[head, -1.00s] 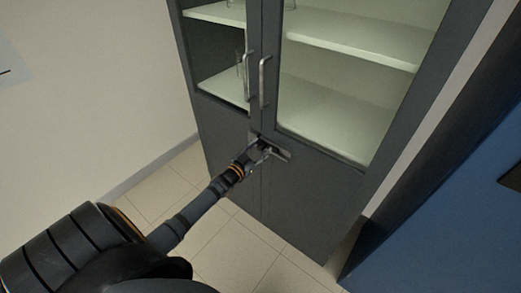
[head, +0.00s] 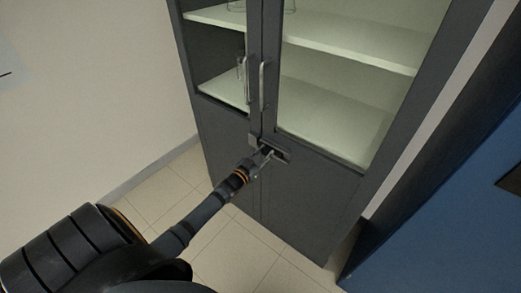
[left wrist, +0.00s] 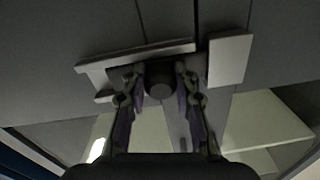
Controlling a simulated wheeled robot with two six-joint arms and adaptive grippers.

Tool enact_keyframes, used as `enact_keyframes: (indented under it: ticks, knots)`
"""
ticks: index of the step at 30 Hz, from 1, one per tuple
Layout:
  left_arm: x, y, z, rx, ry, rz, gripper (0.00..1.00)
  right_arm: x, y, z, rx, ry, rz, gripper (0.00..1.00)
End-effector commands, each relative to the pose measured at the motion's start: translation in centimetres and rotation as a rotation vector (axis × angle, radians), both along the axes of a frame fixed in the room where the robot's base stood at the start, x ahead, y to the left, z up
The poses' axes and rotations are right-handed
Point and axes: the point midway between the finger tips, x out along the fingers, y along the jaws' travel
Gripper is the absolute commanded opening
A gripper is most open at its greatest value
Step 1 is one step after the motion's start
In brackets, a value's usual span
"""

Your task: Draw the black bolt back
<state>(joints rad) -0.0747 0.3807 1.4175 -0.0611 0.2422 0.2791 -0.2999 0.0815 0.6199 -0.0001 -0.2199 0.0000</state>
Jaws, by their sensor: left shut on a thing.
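The black bolt is on the grey cabinet's double doors, below the handles. Its round dark knob (left wrist: 158,86) shows between my fingers in the left wrist view. Behind it is a pale grey bolt plate (left wrist: 118,62), whose end also shows in the head view (head: 284,158). A separate pale keeper block (left wrist: 230,60) stands across the door seam, beside the plate. My left gripper (head: 266,154) is shut on the knob, and its fingers (left wrist: 160,88) lie on either side of it. The bolt's bar is mostly hidden. My right gripper is out of view.
The cabinet doors (head: 300,195) have two upright handles (head: 262,86) just above the bolt, close to my gripper. Glass panes show pale shelves (head: 335,115) and glassware. A blue surface (head: 455,190) stands at the right. Tiled floor (head: 235,245) lies open in front.

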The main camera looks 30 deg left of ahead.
Motion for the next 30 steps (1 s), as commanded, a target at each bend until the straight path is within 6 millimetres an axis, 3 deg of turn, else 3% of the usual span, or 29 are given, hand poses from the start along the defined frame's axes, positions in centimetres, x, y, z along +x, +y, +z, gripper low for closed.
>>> enact_keyframes:
  ticks: [3,6,14,15,20,30]
  knots:
    - [-0.2,-2.0,0.1,-0.008,0.003,0.001,0.00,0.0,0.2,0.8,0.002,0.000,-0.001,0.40]
    - [-0.3,-2.8,0.1,-0.006,0.003,0.001,0.00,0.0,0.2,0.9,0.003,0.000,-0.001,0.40]
    - [-0.3,-2.9,0.0,-0.005,0.002,0.001,0.00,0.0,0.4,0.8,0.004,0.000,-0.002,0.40]
    - [-0.3,-2.9,-0.1,-0.005,0.002,0.001,0.30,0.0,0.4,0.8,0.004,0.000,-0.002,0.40]
    - [-0.3,-2.9,0.0,-0.004,0.002,0.001,0.52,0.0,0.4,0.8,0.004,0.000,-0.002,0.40]
    - [-0.7,-2.8,-0.1,-0.002,0.003,0.000,0.52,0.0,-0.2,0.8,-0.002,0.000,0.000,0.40]
